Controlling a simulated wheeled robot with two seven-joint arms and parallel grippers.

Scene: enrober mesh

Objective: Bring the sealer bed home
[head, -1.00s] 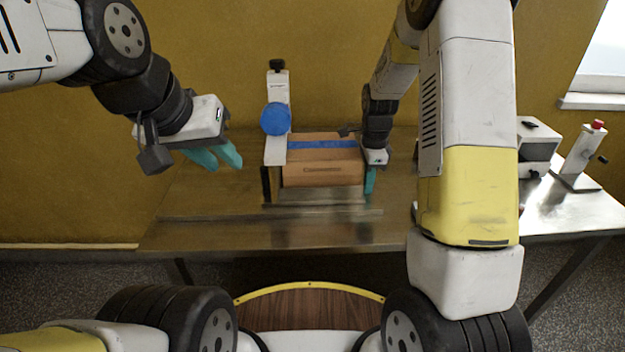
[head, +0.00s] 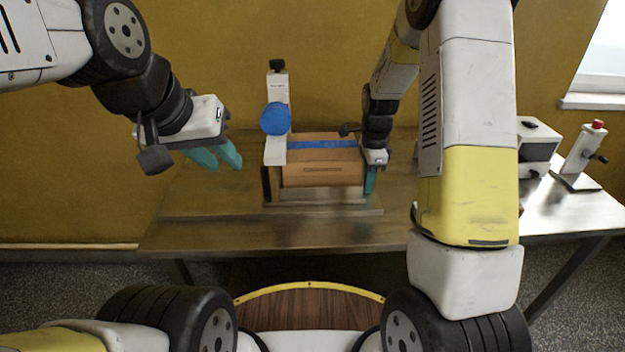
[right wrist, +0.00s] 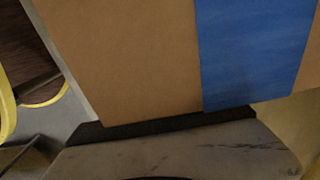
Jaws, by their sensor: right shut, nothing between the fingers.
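The sealer is on the metal table, with a white upright post (head: 279,90) and a blue round tape reel (head: 275,118). A brown cardboard box (head: 322,172) with blue tape along its top sits on the sealer bed (head: 320,196). My right gripper (head: 370,182) is shut and empty, at the right side of the box; whether it touches the box is unclear. In the right wrist view, the cardboard (right wrist: 130,60) and blue tape (right wrist: 250,50) fill much of the picture; the fingers cannot be made out. My left gripper (head: 216,158) hangs in the air left of the sealer, its teal fingers apart.
The metal table (head: 200,200) has free room left of the sealer and in front of it. On the right, another steel surface (head: 560,208) bears a white machine (head: 538,150) and a stand with a red knob (head: 580,160). A wall stands behind.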

